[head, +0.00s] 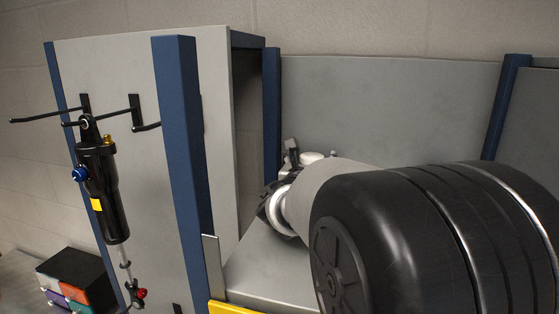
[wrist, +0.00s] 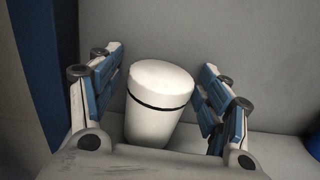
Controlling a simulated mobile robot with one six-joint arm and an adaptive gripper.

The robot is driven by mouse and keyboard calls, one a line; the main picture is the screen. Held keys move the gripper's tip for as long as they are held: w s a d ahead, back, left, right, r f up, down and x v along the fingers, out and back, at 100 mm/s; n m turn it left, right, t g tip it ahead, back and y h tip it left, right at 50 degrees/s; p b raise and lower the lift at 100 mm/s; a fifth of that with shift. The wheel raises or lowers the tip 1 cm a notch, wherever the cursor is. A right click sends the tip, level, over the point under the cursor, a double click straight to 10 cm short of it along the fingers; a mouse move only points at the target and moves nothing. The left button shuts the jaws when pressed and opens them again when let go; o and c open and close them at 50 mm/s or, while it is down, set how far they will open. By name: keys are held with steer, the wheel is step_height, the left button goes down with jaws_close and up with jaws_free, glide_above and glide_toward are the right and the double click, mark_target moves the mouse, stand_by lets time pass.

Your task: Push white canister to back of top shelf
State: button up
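The white canister (wrist: 158,105) stands between the two fingers of my gripper (wrist: 160,95) in the wrist view. It has a round white lid and a dark band below it. The fingers have blue pads and are spread apart, with a visible gap on each side of the canister. In the head view my arm reaches over the grey top shelf (head: 262,268) and hides most of the gripper. A small white top (head: 312,157) shows just past the wrist, probably the canister's lid.
A grey back panel (head: 390,110) rises behind the shelf. A blue post (head: 182,135) and grey side panel (head: 130,120) stand at the left. A black shock absorber (head: 105,190) hangs from hooks there. Coloured bins (head: 68,285) sit at lower left. Bare shelf shows right of the gripper.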

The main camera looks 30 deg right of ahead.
steer(key=c, duration=1.2)
steer(key=shift+a+f, duration=0.1)
